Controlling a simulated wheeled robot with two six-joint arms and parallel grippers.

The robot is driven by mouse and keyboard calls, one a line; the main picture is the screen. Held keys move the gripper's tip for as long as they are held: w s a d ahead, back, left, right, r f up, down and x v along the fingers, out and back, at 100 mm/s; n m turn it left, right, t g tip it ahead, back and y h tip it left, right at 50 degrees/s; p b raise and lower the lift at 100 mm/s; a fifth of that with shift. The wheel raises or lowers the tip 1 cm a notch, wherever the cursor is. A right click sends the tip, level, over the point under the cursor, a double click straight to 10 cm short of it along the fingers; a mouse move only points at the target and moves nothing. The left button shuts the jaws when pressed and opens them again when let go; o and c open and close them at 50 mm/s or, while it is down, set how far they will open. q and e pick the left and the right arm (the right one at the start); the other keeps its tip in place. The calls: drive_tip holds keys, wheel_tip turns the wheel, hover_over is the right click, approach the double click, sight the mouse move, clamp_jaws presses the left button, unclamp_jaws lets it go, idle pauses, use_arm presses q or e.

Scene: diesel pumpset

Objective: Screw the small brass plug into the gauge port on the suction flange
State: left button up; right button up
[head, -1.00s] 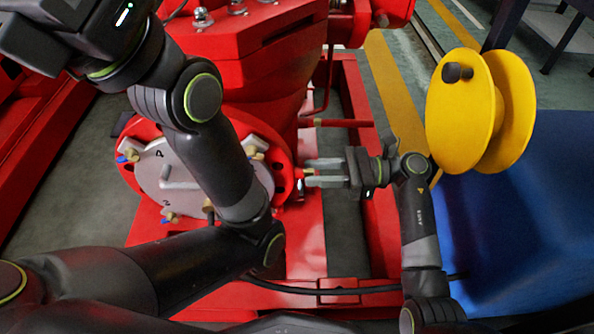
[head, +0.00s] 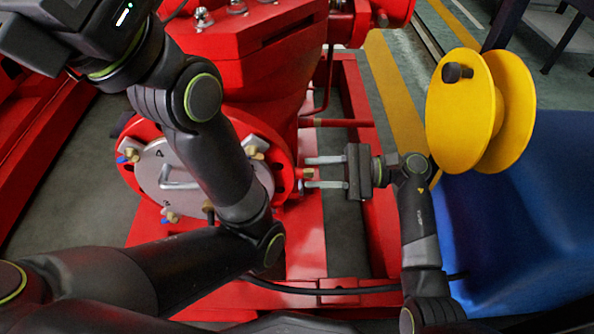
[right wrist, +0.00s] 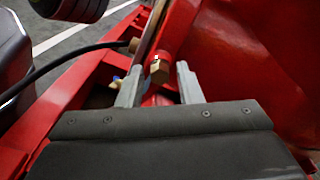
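The small brass plug (head: 308,173) sits at the gauge port on the right side of the red suction flange (head: 283,172). In the right wrist view the brass plug (right wrist: 160,70) shows its end at a red boss (right wrist: 168,43). How deep it sits I cannot tell. My right gripper (head: 325,172) is open, with one finger on each side of the plug and a visible gap to it. Both fingers also show in the right wrist view (right wrist: 158,82). My left arm crosses in front of the flange; its gripper is out of view.
A grey cover plate (head: 148,178) with a handle and several clamps is on the flange face, partly hidden by my left arm. A yellow spool (head: 460,110) stands on a blue-covered surface (head: 500,225) at the right. A black cable (head: 300,290) runs low in front.

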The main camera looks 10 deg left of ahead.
idle(0.3)
drive_tip(key=shift+b, duration=0.45)
clamp_jaws()
drive_tip(key=shift+b, duration=0.9)
idle(0.4)
